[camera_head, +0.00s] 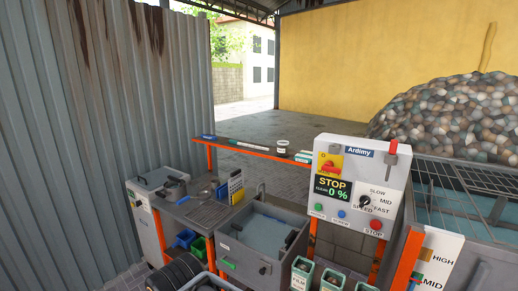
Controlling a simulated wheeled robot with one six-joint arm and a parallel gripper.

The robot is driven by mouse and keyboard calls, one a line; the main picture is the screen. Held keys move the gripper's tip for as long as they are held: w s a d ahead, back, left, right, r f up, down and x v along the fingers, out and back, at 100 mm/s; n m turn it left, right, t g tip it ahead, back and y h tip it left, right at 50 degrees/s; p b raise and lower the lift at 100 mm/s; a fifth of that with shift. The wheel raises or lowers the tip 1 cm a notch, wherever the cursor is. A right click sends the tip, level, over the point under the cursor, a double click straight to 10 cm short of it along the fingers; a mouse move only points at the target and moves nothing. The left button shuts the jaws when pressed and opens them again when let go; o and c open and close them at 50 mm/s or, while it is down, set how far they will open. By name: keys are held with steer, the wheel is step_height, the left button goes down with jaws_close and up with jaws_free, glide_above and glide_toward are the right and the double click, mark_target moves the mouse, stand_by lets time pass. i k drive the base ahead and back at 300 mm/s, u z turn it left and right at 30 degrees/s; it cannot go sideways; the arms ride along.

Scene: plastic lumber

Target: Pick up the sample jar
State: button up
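A small pale jar (282,146) with a whitish lid, which looks like the sample jar, stands upright on a narrow dark shelf (245,145) with an orange front edge. It is small in the view, so its contents and any label cannot be made out. Nothing touches it that I can see. My gripper does not show in this view.
A control panel (352,185) stands right of the jar, in front of the shelf. A grey bench (190,208) with tools and a grey open-topped box (262,235) stand before the shelf. A mesh-topped tank (475,190) is at right. Corrugated metal (110,110) closes the left.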

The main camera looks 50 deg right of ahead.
mark_target(283, 146)
steer(key=z, duration=0.25)
steer(key=i, duration=0.85)
steer(key=z, duration=1.35)
steer(key=i, duration=0.7)
steer(key=z, duration=0.8)
